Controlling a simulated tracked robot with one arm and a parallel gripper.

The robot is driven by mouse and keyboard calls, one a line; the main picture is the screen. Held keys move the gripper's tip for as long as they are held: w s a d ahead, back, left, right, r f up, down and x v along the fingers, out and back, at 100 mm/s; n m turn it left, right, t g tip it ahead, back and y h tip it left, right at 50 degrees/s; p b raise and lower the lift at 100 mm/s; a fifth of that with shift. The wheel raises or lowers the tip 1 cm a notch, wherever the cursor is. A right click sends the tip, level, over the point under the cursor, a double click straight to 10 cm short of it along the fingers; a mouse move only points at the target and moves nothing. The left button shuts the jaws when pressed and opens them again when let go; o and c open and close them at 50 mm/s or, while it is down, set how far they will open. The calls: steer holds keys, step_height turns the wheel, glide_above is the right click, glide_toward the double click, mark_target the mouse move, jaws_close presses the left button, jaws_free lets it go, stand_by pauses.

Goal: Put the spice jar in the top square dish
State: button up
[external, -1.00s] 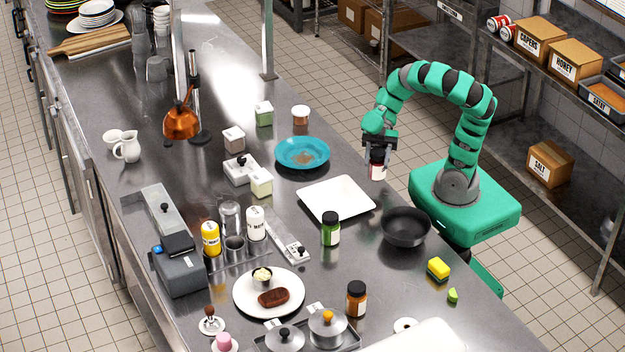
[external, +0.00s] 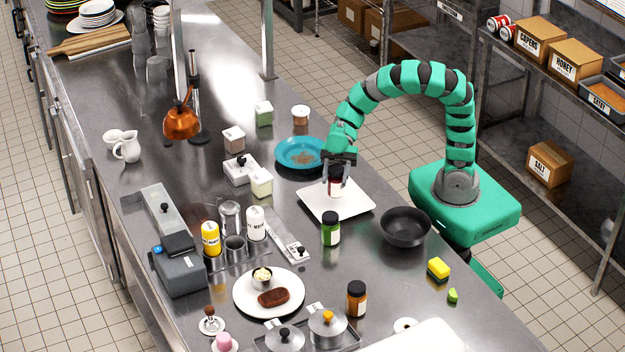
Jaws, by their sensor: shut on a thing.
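My gripper (external: 337,168) is shut on a small spice jar (external: 336,185) with dark red contents and a pale label. It holds the jar upright by its upper part, over the middle of the white square dish (external: 352,210). I cannot tell whether the jar's base touches the dish or is slightly above it. The jar's top is hidden by the gripper. The dish is otherwise empty and lies flat on the steel counter. No other square white plate shows.
A blue plate (external: 290,160) with brown powder lies behind the dish, close to my wrist. A green jar (external: 330,230) stands just in front of the dish. A black bowl (external: 405,227) is to its right. A brown jar (external: 356,298) stands nearer the front.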

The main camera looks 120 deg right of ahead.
mark_target(334, 188)
step_height(334, 188, down, 4)
steer(key=shift+r+b, duration=0.25)
steer(key=shift+b, duration=0.45)
steer(key=o, duration=1.2)
steer(key=shift+c, duration=0.2)
steer(key=shift+s+d+r, duration=0.3)
steer(key=shift+s+d, duration=0.05)
steer(key=shift+d, duration=0.1)
steer(key=p+v, duration=0.3)
steer(key=v, duration=0.8)
steer(key=shift+a, duration=0.1)
